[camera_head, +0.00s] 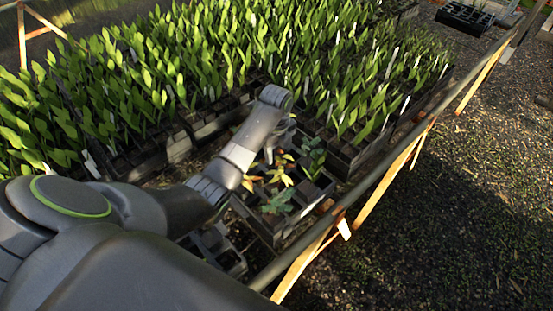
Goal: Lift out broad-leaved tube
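A black tray (262,225) of square tubes near the bench's front edge holds a few mixed seedlings. A dark-green plant with rounded, fairly broad leaves (314,157) stands at its back right. A blue-green plant (277,203) stands nearer the front. Yellow-orange seedlings (281,172) stand between. I cannot tell for sure which is the broad-leaved tube. My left arm reaches in from the lower left over this tray. Its wrist bends down behind the yellow seedlings, and the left gripper (284,134) is mostly hidden by the arm; its fingers are not clear. My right gripper is not in view.
A black tray with empty cells (226,256) sits at the front left. A rail (375,170) runs along the bench edge. Gravel ground (450,220) lies right.

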